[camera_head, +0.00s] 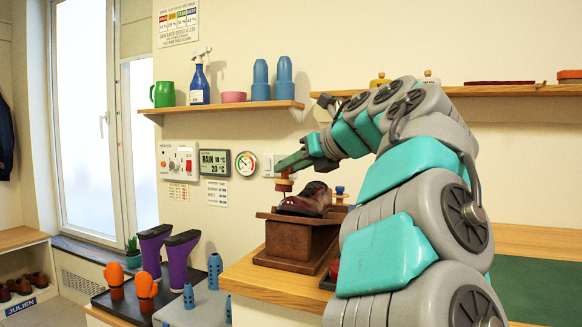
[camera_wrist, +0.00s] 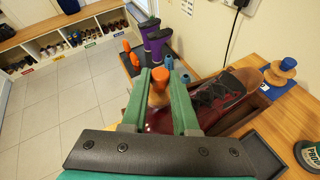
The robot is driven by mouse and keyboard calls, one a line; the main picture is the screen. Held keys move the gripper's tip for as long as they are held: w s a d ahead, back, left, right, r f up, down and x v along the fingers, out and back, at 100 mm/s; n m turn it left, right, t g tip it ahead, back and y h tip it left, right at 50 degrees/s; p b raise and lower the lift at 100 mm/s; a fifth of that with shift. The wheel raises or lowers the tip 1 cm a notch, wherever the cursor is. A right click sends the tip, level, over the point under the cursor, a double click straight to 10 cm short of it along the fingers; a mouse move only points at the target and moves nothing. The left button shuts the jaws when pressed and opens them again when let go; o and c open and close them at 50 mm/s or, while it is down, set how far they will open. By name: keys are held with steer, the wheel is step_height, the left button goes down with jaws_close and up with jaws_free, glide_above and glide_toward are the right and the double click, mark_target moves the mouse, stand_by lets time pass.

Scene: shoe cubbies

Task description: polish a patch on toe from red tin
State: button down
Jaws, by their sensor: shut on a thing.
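A dark red lace-up shoe (camera_head: 307,200) lies on a brown wooden shoe stand (camera_head: 290,244). In the wrist view the shoe (camera_wrist: 215,100) reaches from between my fingers to the right. My gripper (camera_head: 286,176), with green fingers (camera_wrist: 160,82), is shut on an orange-topped wooden dauber (camera_wrist: 158,90). The dauber is upright over the left end of the shoe in the head view (camera_head: 284,187). Whether its lower end touches the shoe is hard to tell. A small red thing (camera_head: 334,269), perhaps the red tin, is mostly hidden behind my arm.
A blue-and-wood knobbed dauber (camera_wrist: 286,66) stands behind the shoe. A tin with a green-and-white label (camera_wrist: 311,155) is at the wrist view's right edge. Purple boots (camera_head: 168,255) stand on a tray to the left. A wall shelf (camera_head: 222,107) is above.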

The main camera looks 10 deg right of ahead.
steer(key=shift+s+f+b, duration=0.1)
steer(key=shift+f+b, duration=0.4)
steer(key=shift+f, duration=0.05)
steer(key=shift+s+d+f+b, duration=0.1)
steer(key=shift+s+d+b, duration=0.2)
steer(key=shift+s+d, duration=0.4)
steer(key=shift+s+d+b, duration=0.25)
steer(key=shift+s+d, duration=0.2)
steer(key=shift+d, duration=0.5)
steer(key=shift+s+d+f+b, duration=0.1)
steer(key=shift+s+d+b, duration=0.2)
steer(key=shift+s+d, duration=0.4)
steer(key=shift+w+a+r, duration=0.25)
steer(key=shift+w+a, duration=0.05)
steer(key=shift+w, duration=0.1)
steer(key=shift+w+a+r+p, duration=0.1)
steer(key=shift+w+a+p, duration=0.2)
steer(key=shift+w+a, duration=0.3)
steer(key=shift+w+a+r+p, duration=0.1)
steer(key=shift+w+a+p, duration=0.25)
steer(key=shift+a, duration=0.5)
steer(key=shift+w+a+p, duration=0.2)
steer(key=shift+w+a, duration=0.35)
steer(key=shift+a, duration=0.15)
steer(key=shift+r, duration=0.1)
